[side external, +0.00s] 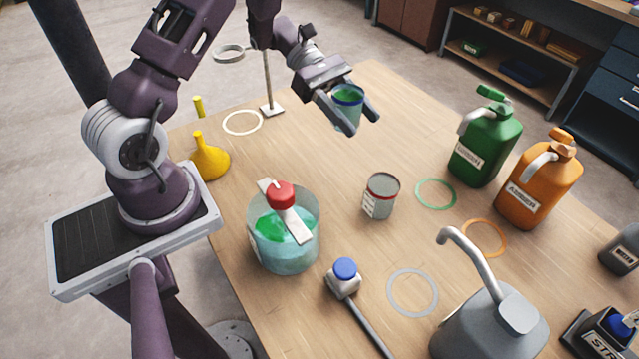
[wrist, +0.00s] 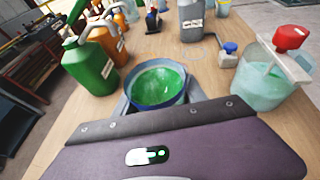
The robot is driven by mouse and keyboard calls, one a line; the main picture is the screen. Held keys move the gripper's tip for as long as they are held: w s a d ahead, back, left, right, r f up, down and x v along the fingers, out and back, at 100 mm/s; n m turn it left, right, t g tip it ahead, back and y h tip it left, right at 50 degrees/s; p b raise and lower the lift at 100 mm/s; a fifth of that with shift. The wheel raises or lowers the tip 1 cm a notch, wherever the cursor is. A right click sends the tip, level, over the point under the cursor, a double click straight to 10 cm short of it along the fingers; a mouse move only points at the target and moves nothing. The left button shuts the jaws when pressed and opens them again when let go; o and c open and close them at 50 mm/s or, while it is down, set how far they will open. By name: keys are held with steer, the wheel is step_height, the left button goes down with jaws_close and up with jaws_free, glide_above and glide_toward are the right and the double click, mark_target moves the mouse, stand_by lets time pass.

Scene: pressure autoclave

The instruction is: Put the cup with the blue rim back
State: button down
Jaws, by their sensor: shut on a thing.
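The cup with the blue rim (side external: 347,104) holds green liquid and is raised above the far part of the table in the side view. My gripper (side external: 357,118) is shut on it, one finger on each side. In the wrist view the cup (wrist: 158,84) sits upright or nearly so between the fingers, its green contents showing from above. A second cup with a red rim (side external: 381,195) stands on the table nearer the middle. A white ring (side external: 242,122) is marked on the table by a ring stand (side external: 270,108); nothing stands in it.
A clear tank (side external: 284,245) with greenish liquid and a red-capped piece on top stands at the left. Green (side external: 484,140), orange (side external: 540,180) and grey (side external: 490,325) jugs line the right. Green, orange and grey rings are bare.

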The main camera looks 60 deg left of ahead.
steer(key=shift+w+a+f+n+t+y, duration=0.15)
steer(key=shift+w+a+f+n+t, duration=0.15)
steer(key=shift+n+t, duration=0.3)
steer(key=shift+w+a+f+n+t+y, duration=0.15)
steer(key=shift+w+a+f+n+t, duration=0.1)
steer(key=shift+n+t, duration=0.3)
steer(key=shift+s+f+n+t, duration=0.25)
steer(key=shift+s+f, duration=0.3)
steer(key=shift+f, duration=0.2)
glide_above(330, 191)
steer(key=f, duration=0.3)
steer(key=shift+w+a+f, duration=0.15)
steer(key=shift+w+f, duration=0.05)
steer(key=shift+f, duration=0.2)
steer(key=f, duration=0.4)
steer(key=shift+s+f, duration=0.1)
steer(key=shift+s, duration=0.15)
steer(key=shift+f, duration=0.4)
steer(key=shift+f, duration=0.1)
steer(key=c, duration=0.6)
jaws_free()
steer(key=shift+c, duration=0.2)
